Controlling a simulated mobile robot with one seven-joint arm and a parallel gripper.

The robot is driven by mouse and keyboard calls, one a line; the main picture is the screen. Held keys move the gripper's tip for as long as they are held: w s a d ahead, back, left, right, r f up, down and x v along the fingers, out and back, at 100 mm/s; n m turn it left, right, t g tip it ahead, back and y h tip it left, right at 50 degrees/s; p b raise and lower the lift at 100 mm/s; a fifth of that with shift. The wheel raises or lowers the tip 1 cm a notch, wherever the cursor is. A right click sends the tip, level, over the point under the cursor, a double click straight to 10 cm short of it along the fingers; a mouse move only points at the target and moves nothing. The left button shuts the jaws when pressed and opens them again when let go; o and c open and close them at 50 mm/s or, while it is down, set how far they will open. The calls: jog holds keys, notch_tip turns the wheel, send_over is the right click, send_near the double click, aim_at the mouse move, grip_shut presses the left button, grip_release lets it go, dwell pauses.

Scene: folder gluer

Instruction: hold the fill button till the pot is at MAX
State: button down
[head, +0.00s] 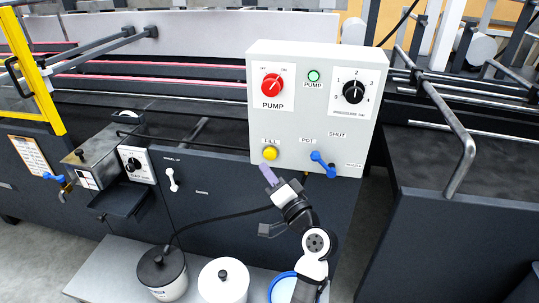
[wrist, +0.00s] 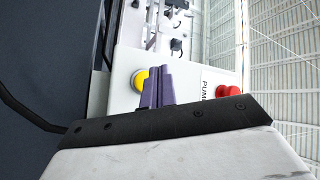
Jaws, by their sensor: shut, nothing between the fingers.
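The yellow fill button (head: 270,153) is at the lower left of the white control box (head: 320,125), under the word FILL. My gripper (head: 265,168) has purple fingers, shut and empty, with tips just below the button in the head view. In the wrist view the button (wrist: 140,81) shows beside the fingers (wrist: 158,86), partly hidden by them. I cannot tell whether they touch it. A blue lever (head: 322,163) sits right of the button, by the labels POT and SHUT. A metal pot-like box (head: 95,155) stands at left; no level can be read on it.
The box also carries a red pump knob (head: 272,86), a green lamp (head: 313,76) and a black pressure knob (head: 353,92). Lidded containers, one dark-topped (head: 162,268) and one white (head: 222,283), stand below. A bent metal rail (head: 460,150) is at right.

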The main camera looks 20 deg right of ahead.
aim_at(264, 153)
jog(key=shift+w+d, duration=0.75)
jog(key=shift+w, duration=0.3)
jog(key=shift+w, duration=0.1)
dwell(1.3)
jog(key=shift+w+d+b, duration=0.25)
jog(key=shift+w+b, duration=0.05)
jog(key=shift+b, duration=0.05)
jog(key=shift+w+d, duration=0.25)
jog(key=shift+w, duration=0.15)
dwell(0.6)
jog(key=shift+s, duration=0.1)
dwell(1.1)
jog(key=shift+s+a, duration=0.5)
jog(key=shift+s, duration=0.2)
jog(key=s+a, duration=0.1)
jog(key=s, duration=0.1)
jog(key=s+a, duration=0.1)
jog(key=s, duration=0.1)
jog(key=shift+a+b, duration=0.3)
jog(key=shift+a, duration=0.1)
